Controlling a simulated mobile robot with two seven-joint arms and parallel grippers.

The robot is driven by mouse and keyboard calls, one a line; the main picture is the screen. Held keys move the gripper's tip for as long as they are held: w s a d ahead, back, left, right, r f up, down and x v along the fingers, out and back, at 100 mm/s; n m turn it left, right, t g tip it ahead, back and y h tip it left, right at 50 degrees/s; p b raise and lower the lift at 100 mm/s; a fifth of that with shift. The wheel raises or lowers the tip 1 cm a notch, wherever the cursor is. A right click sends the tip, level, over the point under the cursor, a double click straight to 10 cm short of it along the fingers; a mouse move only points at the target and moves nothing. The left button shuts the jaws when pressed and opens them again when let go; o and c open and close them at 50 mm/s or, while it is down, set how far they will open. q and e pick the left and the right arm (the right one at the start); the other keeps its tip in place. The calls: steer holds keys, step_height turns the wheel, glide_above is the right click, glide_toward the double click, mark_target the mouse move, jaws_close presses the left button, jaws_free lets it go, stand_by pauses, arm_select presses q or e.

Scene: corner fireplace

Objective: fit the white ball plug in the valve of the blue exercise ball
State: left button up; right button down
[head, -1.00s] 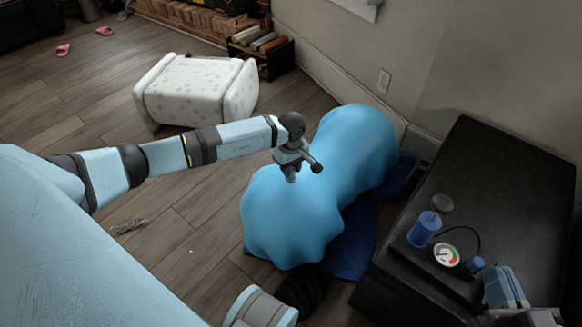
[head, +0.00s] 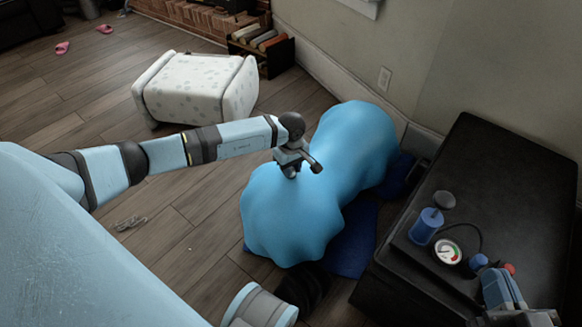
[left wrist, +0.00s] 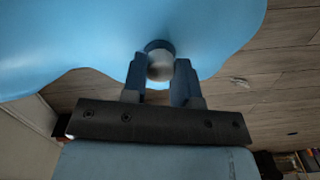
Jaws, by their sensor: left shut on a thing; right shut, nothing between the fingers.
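The blue exercise ball (head: 290,215) is a soft, lumpy, sagging shape on the floor. My left gripper (head: 290,170) is at its near upper side. In the left wrist view, this gripper (left wrist: 160,76) is shut on the white ball plug (left wrist: 160,67), at the ball's surface (left wrist: 90,45). A dark blue ring (left wrist: 158,45), seemingly the valve, is right behind the plug. I cannot tell how deep the plug sits in it. In the head view, the plug is hidden. My right gripper (head: 497,285) is shut and empty at the lower right, near the black box.
A black box (head: 495,190) at right carries a blue cylinder (head: 426,227), a gauge (head: 447,251), and a blue (head: 479,261) and a red knob (head: 509,268). A blue mat (head: 352,240) lies under the ball. A white patterned ottoman (head: 195,88) stands behind.

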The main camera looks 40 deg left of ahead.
arm_select(q)
steer(key=shift+f, duration=0.35)
arm_select(e)
steer(key=shift+f, duration=0.15)
arm_select(q)
steer(key=o, duration=1)
steer(key=shift+r, duration=0.65)
step_height(320, 180, up, 13)
steer(key=p, duration=0.5)
steer(key=shift+f, duration=0.15)
arm_select(e)
steer(key=shift+s+a+r+m+g, duration=0.2)
steer(key=shift+s+a+r+m, duration=0.05)
steer(key=shift+s+r+m, duration=0.25)
steer(key=shift+s+a+r+m+g, duration=0.25)
steer(key=shift+s+r+m, duration=0.15)
steer(key=shift+m, duration=0.2)
